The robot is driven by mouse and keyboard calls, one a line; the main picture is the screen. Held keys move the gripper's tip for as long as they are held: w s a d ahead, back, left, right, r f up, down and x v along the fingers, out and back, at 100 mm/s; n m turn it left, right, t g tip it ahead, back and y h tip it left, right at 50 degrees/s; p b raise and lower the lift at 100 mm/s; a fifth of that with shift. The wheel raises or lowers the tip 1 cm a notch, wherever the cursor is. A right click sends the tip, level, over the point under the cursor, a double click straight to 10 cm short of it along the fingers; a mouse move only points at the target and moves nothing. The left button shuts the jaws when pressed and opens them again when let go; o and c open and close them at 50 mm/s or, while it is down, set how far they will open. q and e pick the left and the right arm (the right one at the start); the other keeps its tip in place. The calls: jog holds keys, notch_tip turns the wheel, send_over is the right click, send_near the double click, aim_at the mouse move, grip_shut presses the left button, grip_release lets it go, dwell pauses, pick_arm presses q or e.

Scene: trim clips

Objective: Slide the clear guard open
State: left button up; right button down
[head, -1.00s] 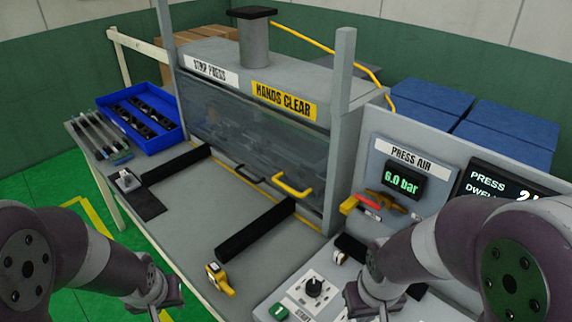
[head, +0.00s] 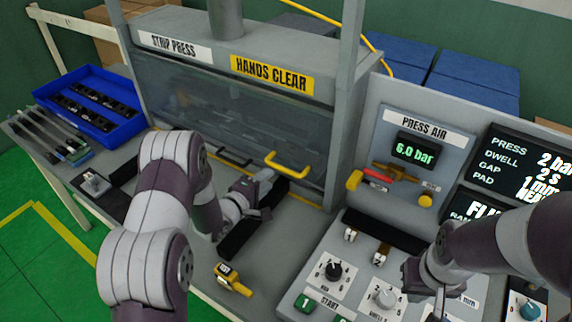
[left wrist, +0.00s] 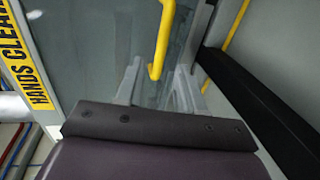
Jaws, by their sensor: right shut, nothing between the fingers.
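The clear guard (head: 215,115) is a see-through panel across the front of the grey press and looks lowered. Its yellow handle (head: 290,165) sits at the guard's lower right, and also shows in the left wrist view (left wrist: 163,38). My left gripper (head: 266,188) is just in front of and below the handle. In the left wrist view my left gripper (left wrist: 160,70) is open, with the handle's lower end between its spread fingertips; contact cannot be told. My right gripper (head: 412,285) is shut and empty over the control panel, partly hidden by its own arm.
Black rails (head: 248,225) lie on the table in front of the press. The control panel (head: 345,240) with knobs and switches is at the right. A blue tray (head: 95,95) stands at the left.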

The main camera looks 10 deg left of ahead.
aim_at(279, 169)
pick_arm(q)
jog(key=p+x, duration=0.1)
jog(key=x, duration=0.7)
jog(key=shift+w+p, duration=0.35)
jog(key=shift+f, duration=0.1)
jog(key=shift+a, duration=0.1)
grip_shut()
